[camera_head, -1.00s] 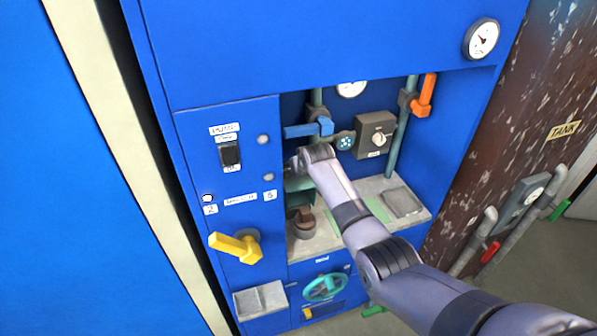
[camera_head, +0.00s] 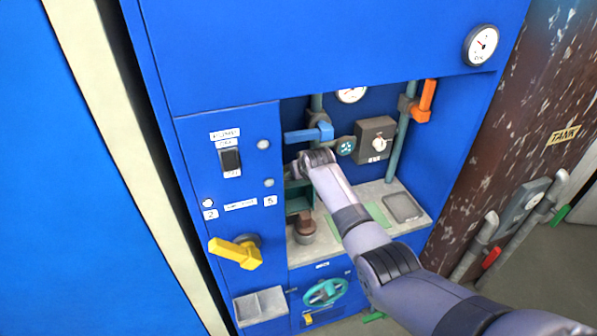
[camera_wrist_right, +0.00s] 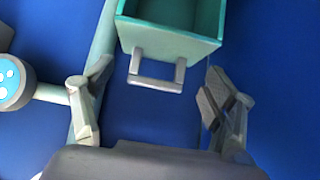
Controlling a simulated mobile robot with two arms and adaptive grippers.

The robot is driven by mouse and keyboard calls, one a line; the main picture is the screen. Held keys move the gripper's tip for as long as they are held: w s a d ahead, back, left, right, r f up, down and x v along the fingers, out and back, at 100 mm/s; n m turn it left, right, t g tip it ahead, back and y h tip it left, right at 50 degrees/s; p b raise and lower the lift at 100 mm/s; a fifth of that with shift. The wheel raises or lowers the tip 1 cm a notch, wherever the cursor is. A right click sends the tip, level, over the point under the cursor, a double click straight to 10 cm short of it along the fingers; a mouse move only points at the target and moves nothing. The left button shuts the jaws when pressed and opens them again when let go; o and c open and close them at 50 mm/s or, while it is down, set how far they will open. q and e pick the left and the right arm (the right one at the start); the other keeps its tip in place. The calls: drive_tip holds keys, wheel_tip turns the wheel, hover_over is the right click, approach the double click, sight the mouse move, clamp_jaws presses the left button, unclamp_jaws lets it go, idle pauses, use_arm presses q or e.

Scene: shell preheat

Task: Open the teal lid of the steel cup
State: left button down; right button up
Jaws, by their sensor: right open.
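My right gripper (camera_wrist_right: 157,82) is open in the right wrist view, its fingers spread on either side of a grey handle (camera_wrist_right: 156,82). The handle is on the near face of a teal box-like part (camera_wrist_right: 172,38), which may be the lid; nothing is gripped. In the head view the same teal part (camera_head: 297,196) shows just below my right wrist, partly covered by it, and the fingers are hidden there. A small brownish-grey cup-like piece (camera_head: 305,227) stands on the ledge below it; I cannot tell if it is the steel cup. My left gripper is not in view.
A blue lever (camera_head: 308,132), a dotted disc (camera_head: 346,145) and a grey knob box (camera_head: 375,139) lie behind and around my right wrist. A green pipe (camera_head: 397,145) stands to the right. A yellow handle (camera_head: 236,251) sticks out at the lower left.

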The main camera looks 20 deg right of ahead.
drive_tip(key=v, duration=1.2)
idle(0.3)
